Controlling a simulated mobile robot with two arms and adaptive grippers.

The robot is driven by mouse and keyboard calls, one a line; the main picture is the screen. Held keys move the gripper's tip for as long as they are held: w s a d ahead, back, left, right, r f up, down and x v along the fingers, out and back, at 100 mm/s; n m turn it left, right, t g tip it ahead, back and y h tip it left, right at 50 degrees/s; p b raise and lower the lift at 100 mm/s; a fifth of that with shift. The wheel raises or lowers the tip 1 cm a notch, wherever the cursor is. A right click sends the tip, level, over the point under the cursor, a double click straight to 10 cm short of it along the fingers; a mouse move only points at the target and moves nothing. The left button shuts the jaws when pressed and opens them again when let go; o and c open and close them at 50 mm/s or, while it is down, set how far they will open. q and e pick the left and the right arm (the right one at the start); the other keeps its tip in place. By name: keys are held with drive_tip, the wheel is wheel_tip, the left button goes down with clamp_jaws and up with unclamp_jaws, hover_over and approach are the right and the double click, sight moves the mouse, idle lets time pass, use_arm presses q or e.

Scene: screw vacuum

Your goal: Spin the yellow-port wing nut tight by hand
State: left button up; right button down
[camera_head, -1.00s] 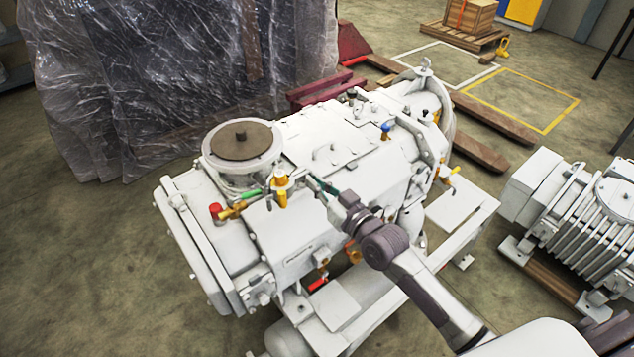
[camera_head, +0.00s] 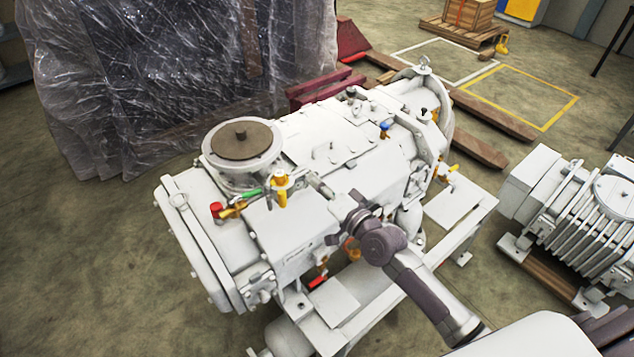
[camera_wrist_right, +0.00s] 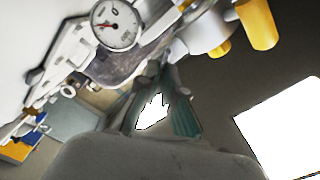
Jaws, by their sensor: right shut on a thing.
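The yellow port (camera_head: 281,190) stands upright on top of the white pump (camera_head: 335,145), right of the round brown-topped flange. My right gripper (camera_head: 316,181) reaches in from the lower right, just to the right of the port. In the right wrist view its fingers (camera_wrist_right: 165,98) are close together, with a teal pad showing. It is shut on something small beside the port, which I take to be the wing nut. The nut itself is hidden by the fingers, and its turn cannot be seen. My left gripper is not in view.
A red-capped brass valve (camera_head: 218,210) and a green handle (camera_head: 250,194) sit left of the port. A dial gauge (camera_wrist_right: 116,25) and yellow caps (camera_wrist_right: 257,24) are close to the fingers. A second machine (camera_head: 580,220) stands right. Bare floor lies at left.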

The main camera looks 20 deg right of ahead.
drive_tip(key=m, duration=1.2)
drive_tip(key=shift+f, duration=0.3)
idle(0.3)
drive_tip(key=c, duration=1.3)
unclamp_jaws()
